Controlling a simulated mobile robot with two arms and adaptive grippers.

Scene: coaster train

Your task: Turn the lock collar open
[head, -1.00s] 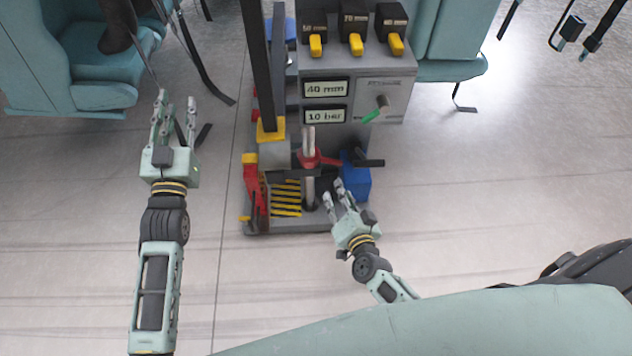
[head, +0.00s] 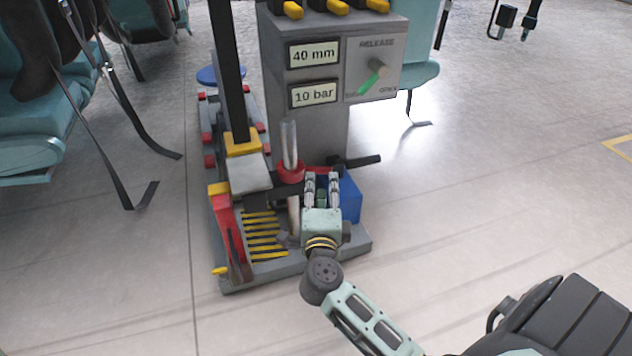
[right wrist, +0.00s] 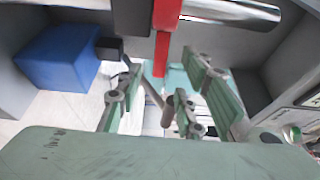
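The red lock collar (head: 290,172) sits around an upright silver rod (head: 289,145) on the machine. Its short red lever (head: 318,169) points right in the head view. My right gripper (head: 322,180) is open at the lever, its fingertips just below and in front of it. In the right wrist view the red lever (right wrist: 162,48) reaches from the silver rod (right wrist: 230,12) toward the gap between the open fingers (right wrist: 158,90). I cannot tell whether any finger touches it. My left gripper is out of view.
A blue box (head: 350,196) and a black handle (head: 358,161) are close to the right of my gripper. The grey machine (head: 305,115) has a panel with a green-tipped knob (head: 371,76). A red upright part (head: 226,230) stands left.

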